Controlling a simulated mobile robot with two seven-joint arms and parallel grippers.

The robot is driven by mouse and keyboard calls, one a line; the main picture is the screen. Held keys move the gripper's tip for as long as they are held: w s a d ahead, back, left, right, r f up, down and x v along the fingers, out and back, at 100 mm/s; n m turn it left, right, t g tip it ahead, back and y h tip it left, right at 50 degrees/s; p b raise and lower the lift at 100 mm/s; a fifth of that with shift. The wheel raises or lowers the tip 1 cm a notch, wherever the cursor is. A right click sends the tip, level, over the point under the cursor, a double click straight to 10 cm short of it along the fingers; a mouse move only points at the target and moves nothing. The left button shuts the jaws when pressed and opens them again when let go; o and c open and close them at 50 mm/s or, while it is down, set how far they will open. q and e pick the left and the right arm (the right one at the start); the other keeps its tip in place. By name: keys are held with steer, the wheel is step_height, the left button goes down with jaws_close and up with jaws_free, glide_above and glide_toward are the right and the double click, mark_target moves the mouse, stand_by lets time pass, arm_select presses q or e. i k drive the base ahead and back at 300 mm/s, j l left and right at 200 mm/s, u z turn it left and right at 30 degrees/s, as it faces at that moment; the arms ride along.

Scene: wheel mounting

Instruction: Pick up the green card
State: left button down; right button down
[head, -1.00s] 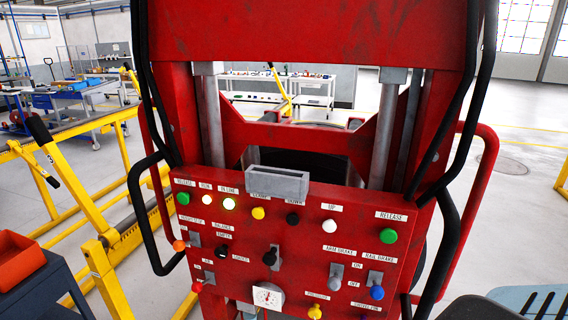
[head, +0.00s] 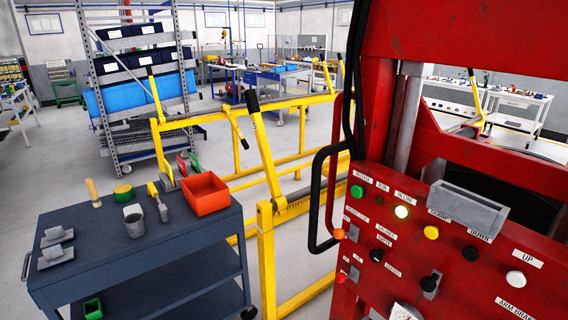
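I cannot make out a green card in the head view. The red machine (head: 345,205) with its control panel stands at the right, and a grey open holder (head: 468,205) is fixed on top of the panel. I cannot see a card in the holder. A dark blue cart (head: 130,250) at the lower left carries a small green bin (head: 93,308) on its lower part and a round green-topped item (head: 123,192) on its top. Neither of my grippers shows.
A red bin (head: 205,194), a grey cup (head: 134,217), a brush and hand tools stand on the cart top. Yellow rails (head: 267,255) with levers stand between cart and machine. A shelf rack (head: 140,90) with blue bins is behind. Open floor shows around (head: 60,130).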

mark_target(194, 162)
steer(key=i+j+z, duration=0.1)
steer(key=j, duration=0.3)
steer(key=i+j+z, duration=0.1)
steer(key=j, duration=0.3)
steer(key=i+j+z, duration=0.1)
steer(key=i+j, duration=0.15)
steer(key=j, duration=0.15)
steer(key=i+j+z, duration=0.1)
steer(key=j, duration=0.3)
steer(key=i+j+z, duration=0.15)
steer(key=j, duration=0.25)
steer(key=j+z, duration=0.1)
steer(key=j, duration=0.35)
steer(key=i, duration=0.05)
